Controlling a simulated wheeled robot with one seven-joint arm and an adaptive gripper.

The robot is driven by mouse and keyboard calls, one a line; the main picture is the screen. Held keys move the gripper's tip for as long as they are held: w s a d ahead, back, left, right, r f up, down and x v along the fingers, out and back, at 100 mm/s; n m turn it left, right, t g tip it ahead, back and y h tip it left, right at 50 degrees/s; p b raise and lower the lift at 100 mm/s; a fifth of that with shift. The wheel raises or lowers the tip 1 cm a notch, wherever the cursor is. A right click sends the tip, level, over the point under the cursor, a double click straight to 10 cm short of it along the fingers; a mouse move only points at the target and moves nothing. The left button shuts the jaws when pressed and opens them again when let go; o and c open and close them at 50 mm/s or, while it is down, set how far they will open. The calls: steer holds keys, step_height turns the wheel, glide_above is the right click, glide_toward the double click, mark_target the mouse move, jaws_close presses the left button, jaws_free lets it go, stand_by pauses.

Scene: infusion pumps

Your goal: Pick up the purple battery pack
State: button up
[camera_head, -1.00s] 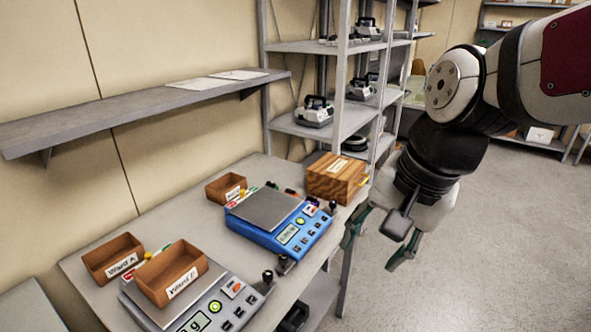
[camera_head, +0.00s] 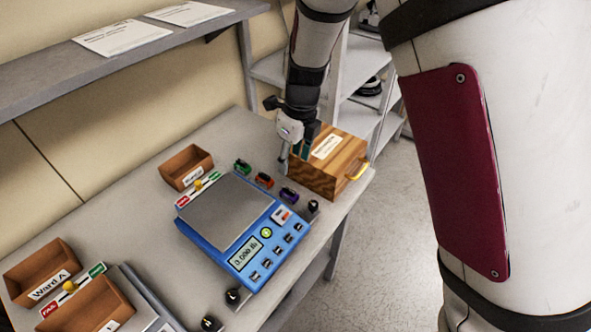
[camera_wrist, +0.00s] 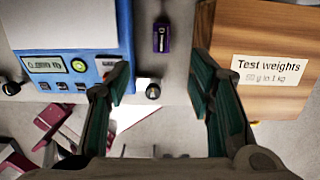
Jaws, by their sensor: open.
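The purple battery pack (camera_head: 289,195) lies on the table between the blue scale and the wooden test-weights box. In the wrist view the purple pack (camera_wrist: 161,38) shows upper middle, ahead of the gap between my fingers. My gripper (camera_head: 293,154) is above the table beside the wooden box, behind the purple pack in the head view. In the wrist view my gripper (camera_wrist: 162,80) is open and empty, one finger near the blue scale's edge and the other near the box.
The wooden box (camera_head: 346,178) stands close to the right. The blue scale (camera_head: 214,239) is at the left. A red pack (camera_head: 264,180) and a green pack (camera_head: 242,166) lie in a row with the purple one. Small bins (camera_head: 187,165) stand further left. The shelf rack is behind.

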glide_above(289, 190)
steer(key=f, duration=0.8)
steer(key=shift+d+f, duration=0.15)
steer(key=shift+d, duration=0.1)
steer(key=shift+a+f, duration=0.15)
steer(key=shift+f, duration=1.25)
steer(key=shift+a+f, duration=0.1)
steer(key=shift+f, duration=1.3)
steer(key=shift+c, duration=0.5)
jaws_close()
